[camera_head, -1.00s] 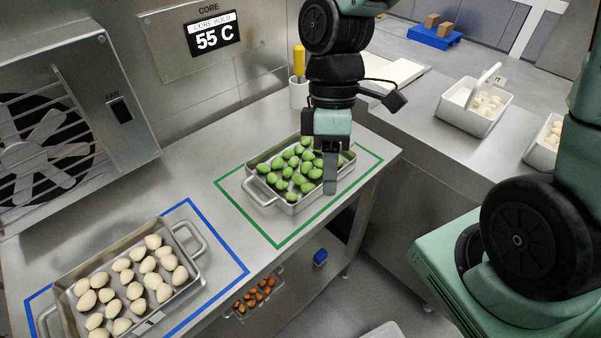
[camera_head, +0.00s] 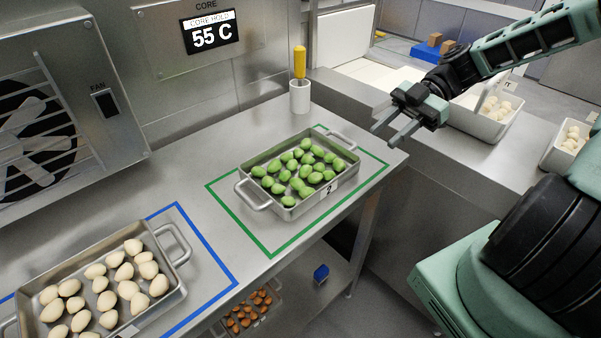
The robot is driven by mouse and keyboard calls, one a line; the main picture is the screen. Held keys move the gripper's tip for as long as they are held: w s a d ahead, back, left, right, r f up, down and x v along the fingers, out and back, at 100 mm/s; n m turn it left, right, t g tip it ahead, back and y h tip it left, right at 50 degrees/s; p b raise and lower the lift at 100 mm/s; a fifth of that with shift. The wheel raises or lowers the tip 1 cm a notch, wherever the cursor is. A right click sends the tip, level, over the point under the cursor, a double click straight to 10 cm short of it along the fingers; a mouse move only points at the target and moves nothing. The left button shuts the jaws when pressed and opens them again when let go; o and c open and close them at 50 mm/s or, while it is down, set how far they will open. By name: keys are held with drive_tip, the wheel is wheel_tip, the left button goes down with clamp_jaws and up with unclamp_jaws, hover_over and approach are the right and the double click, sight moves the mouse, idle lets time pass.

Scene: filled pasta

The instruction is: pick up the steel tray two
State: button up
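Steel tray two (camera_head: 309,204), marked with a "2" label on its front wall, sits on the steel counter inside a green taped rectangle. It holds several green filled pasta pieces and has a handle at each end, left and back right. My gripper (camera_head: 385,136) is to the right of the tray, above the counter's right end and apart from the tray. Its two fingers point left and are spread with nothing between them.
Another steel tray (camera_head: 176,297) with pale pieces stands in a blue taped rectangle at lower left. A white cup (camera_head: 299,96) with a yellow-handled tool stands behind tray two. White bins (camera_head: 484,122) are on the right counter. A tray of orange pieces (camera_head: 274,314) sits below.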

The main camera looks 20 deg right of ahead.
approach(326, 185)
drive_tip(key=x, duration=0.4)
drive_tip(key=shift+s+f, duration=0.15)
drive_tip(key=shift+f, duration=0.05)
drive_tip(key=shift+p+x, duration=0.4)
drive_tip(key=shift+x, duration=2.2)
drive_tip(key=shift+r, duration=0.1)
clamp_jaws()
